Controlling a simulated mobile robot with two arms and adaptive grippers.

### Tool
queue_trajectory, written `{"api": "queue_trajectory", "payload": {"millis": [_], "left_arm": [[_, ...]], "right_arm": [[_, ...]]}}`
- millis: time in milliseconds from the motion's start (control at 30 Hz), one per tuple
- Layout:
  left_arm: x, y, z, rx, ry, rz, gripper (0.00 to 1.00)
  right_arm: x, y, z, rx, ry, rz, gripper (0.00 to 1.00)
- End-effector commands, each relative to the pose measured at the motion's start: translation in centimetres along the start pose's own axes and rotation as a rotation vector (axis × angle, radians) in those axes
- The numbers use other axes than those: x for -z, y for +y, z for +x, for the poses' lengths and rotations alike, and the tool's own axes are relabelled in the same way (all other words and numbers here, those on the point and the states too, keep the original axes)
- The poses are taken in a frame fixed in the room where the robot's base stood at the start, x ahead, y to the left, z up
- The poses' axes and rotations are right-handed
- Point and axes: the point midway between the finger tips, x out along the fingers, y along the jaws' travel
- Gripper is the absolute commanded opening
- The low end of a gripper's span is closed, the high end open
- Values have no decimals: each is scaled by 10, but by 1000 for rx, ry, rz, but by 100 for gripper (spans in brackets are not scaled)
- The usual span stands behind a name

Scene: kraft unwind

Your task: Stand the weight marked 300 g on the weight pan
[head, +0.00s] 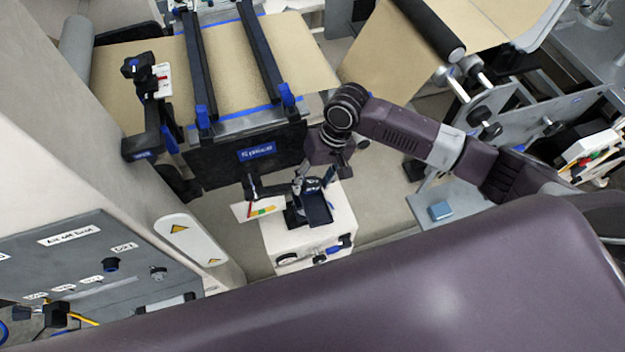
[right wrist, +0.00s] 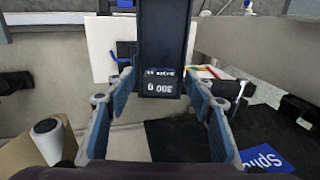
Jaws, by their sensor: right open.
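My right gripper (head: 314,182) is over the white cabinet in the head view. In the right wrist view its blue-padded fingers (right wrist: 160,88) are open, one on each side of a dark, narrow piece (right wrist: 162,45). Upside-down white print on its near end appears to read 300 g. A gap shows between this end and the pads. In the head view a dark tray-like piece (head: 318,210) is just below the fingers. I cannot tell whether the marked piece is the weight or part of the pan. My left gripper is not in view.
The white cabinet (head: 300,238) has a gauge and blue-handled fittings on its front. A card with coloured bands (head: 258,210) is left of the gripper. The black panel with a blue label (head: 257,151) is close behind. A blue block (head: 440,210) lies on a grey surface at right.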

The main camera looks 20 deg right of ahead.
Motion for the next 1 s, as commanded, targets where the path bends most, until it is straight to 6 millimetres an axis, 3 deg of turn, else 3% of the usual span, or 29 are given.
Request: {"api": "queue_trajectory", "payload": {"millis": [167,600,800,1000], "left_arm": [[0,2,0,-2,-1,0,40],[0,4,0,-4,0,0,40],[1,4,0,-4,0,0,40],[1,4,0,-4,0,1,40]], "right_arm": [[2,0,-20,1,5,0,49],[1,0,-105,2,4,-1,49],[1,0,-119,2,3,0,49],[0,-1,-119,3,2,-4,49]]}}
